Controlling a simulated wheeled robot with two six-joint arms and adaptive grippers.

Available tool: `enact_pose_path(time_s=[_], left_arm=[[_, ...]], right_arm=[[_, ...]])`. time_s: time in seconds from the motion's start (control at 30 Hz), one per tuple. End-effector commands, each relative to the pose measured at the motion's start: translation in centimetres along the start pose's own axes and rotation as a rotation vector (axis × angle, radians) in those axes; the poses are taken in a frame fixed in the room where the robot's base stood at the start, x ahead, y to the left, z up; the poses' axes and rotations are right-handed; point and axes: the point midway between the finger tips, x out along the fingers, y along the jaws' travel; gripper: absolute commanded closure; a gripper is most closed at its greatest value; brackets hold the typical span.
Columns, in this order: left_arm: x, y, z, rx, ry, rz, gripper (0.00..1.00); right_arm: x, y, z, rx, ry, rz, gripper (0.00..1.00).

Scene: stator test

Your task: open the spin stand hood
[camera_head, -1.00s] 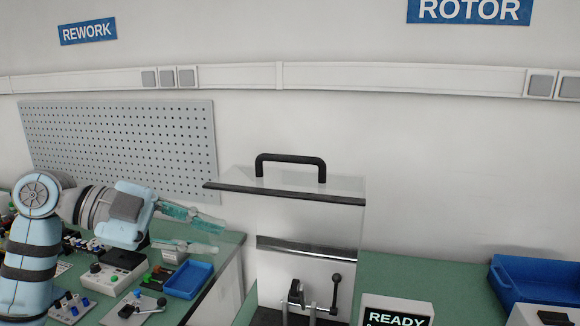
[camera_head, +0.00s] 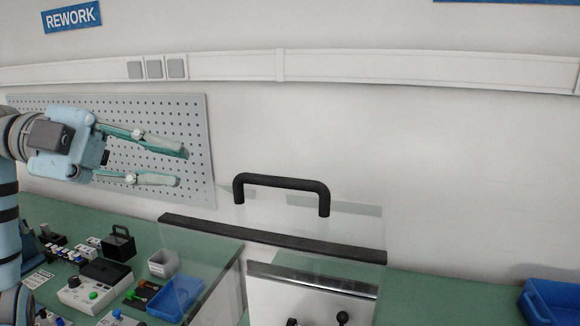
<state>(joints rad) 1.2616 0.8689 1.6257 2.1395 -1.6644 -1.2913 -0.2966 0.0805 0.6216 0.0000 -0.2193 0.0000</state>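The spin stand hood (camera_head: 330,243) is a clear box with a dark edge strip and a black bar handle (camera_head: 282,182) on its top, in the middle of the head view. It looks closed over the stand, where a metal plate (camera_head: 312,298) and a dark knob show through it. My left gripper (camera_head: 182,167) is at the left, in front of the pegboard. Its two teal fingers are apart with nothing between them, and it is left of the handle, not touching it. My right gripper is not in view.
On the green bench at the left are a blue tray (camera_head: 176,299), a grey bin (camera_head: 163,262), a control box (camera_head: 96,287) and small parts. A blue bin (camera_head: 552,303) stands at the far right. The wall above the hood is bare below the trunking.

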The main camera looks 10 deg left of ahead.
Motion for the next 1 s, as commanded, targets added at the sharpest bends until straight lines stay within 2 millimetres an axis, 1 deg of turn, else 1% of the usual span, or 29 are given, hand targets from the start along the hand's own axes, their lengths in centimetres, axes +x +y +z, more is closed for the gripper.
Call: enact_pose_path(time_s=[0.07,0.17,0.27,0.47,0.6,0.7,0.83,1.0], left_arm=[[0.1,-0.1,-0.1,0.004,0.003,0.0,0.8],[0.8,-0.1,-0.2,0.004,0.005,0.0,0.8],[2.7,-0.1,-0.2,0.006,0.008,0.003,0.8],[7.6,-0.2,-0.3,0.005,0.011,0.003,0.8],[10.7,-0.2,-0.3,0.005,0.01,0.001,0.8],[12.3,-0.1,-0.3,0.003,0.008,0.0,0.8],[13.8,-0.1,-0.3,0.004,0.005,0.0,0.8],[14.4,-0.1,-0.2,0.003,0.003,-0.002,0.8]], right_arm=[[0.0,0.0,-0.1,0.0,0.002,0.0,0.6],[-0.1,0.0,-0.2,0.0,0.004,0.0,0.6],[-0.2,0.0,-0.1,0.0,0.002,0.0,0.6],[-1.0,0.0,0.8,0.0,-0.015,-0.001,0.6],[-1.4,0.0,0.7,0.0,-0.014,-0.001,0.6],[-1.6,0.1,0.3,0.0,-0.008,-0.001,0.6],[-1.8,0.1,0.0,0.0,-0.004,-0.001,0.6],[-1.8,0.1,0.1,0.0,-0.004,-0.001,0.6]])
